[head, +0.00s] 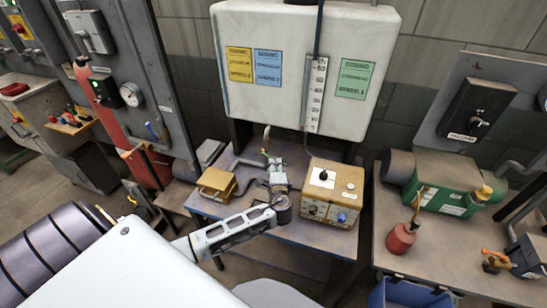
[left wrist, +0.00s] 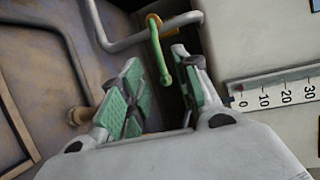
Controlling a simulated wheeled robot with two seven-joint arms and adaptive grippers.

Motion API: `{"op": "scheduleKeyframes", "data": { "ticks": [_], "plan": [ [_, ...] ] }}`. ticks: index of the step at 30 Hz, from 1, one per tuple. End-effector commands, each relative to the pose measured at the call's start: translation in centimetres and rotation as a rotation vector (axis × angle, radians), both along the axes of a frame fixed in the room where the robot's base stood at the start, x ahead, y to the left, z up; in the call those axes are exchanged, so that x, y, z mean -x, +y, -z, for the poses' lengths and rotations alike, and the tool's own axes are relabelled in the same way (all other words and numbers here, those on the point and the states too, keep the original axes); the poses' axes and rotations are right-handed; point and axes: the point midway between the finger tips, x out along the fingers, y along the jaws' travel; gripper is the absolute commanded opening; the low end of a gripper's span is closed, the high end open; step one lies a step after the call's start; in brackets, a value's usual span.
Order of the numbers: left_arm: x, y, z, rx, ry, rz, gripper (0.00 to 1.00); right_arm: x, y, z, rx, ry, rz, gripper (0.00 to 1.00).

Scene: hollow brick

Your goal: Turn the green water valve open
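The green valve handle (left wrist: 158,52) shows in the left wrist view as a thin green lever. It hangs from a brass-coloured fitting (left wrist: 153,21) on a grey pipe (left wrist: 122,43). My left gripper (left wrist: 157,62) is open, with green-padded fingers on either side of the lever's lower part. I cannot tell whether either finger touches it. In the head view my left gripper (head: 277,178) is over the middle bench, below the white tank, and the valve is too small there to make out clearly. My right gripper is not in view.
The white tank (head: 290,110) with a level scale (head: 315,95) stands behind the bench. A yellow control box (head: 330,193) is right of the gripper, and a small yellow box (head: 216,184) is left. A green machine (head: 440,185) and red oil can (head: 401,238) are farther right.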

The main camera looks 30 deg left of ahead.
Motion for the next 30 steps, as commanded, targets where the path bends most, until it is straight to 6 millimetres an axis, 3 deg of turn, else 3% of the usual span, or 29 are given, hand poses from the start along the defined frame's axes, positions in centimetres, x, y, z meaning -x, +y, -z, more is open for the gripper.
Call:
{"op": "scheduleKeyframes", "data": {
  "ticks": [18,30],
  "plan": [
    [-4.7,3.5,0.9,-0.001,0.000,0.000,0.32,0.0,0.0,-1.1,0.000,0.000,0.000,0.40],
    [-5.8,4.3,1.3,0.001,0.001,0.000,0.32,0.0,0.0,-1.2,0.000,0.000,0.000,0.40]
  ]
}}
